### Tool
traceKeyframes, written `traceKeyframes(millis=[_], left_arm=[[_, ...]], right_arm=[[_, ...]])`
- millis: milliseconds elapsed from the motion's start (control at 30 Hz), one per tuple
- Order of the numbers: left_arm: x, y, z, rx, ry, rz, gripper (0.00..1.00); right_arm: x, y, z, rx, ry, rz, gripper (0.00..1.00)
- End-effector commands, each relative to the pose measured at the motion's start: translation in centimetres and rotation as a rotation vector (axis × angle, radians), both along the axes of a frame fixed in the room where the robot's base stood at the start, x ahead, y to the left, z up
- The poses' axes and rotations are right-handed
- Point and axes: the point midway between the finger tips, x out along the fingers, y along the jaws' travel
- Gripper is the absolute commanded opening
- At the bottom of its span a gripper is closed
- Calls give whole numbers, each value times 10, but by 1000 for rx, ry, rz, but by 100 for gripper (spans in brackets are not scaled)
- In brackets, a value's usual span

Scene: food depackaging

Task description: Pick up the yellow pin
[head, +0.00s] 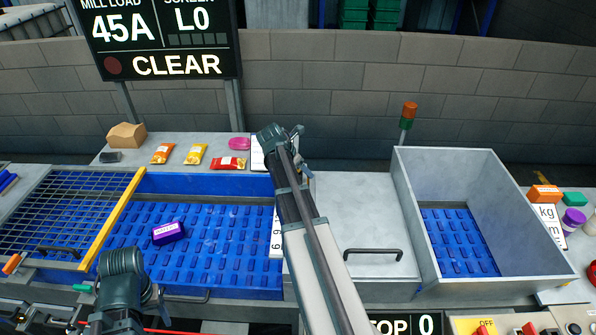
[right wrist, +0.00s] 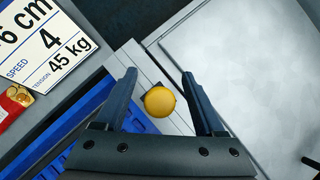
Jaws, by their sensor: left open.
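The yellow pin (right wrist: 159,101) shows as a round yellow knob in the right wrist view, on a grey ledge beside the blue tray. My right gripper (right wrist: 160,88) is open, with one dark finger on each side of the knob and a gap on both sides. Its height above the knob is hard to tell. In the head view my right arm covers the place of the pin, so the pin is hidden there. My left gripper (head: 155,296) is at the lower left of the head view, open and in front of the blue tray.
The blue tray (head: 215,183) holds a purple box (head: 168,233). Left of it is a wire grid (head: 75,205) with a yellow bar. A grey lid (head: 365,215) and a steel bin (head: 415,215) are on the right. Snack packets (head: 195,154) lie behind the tray.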

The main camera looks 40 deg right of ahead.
Motion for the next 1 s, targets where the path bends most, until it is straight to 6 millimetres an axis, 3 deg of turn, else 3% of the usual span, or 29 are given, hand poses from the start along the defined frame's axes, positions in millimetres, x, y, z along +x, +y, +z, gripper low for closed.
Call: traceKeyframes(millis=[33,300,400,767,1000], left_arm=[[0,0,0,0,0,0,65],[0,0,0,0,0,0,65],[0,0,0,0,0,0,65],[0,0,1,0,0,0,65],[0,0,17,0,0,-1,65]], right_arm=[[0,0,0,0,0,0,63],[0,0,0,0,0,0,14],[0,0,0,0,0,0,0],[0,0,1,0,0,0,0],[0,0,17,0,0,0,0]])
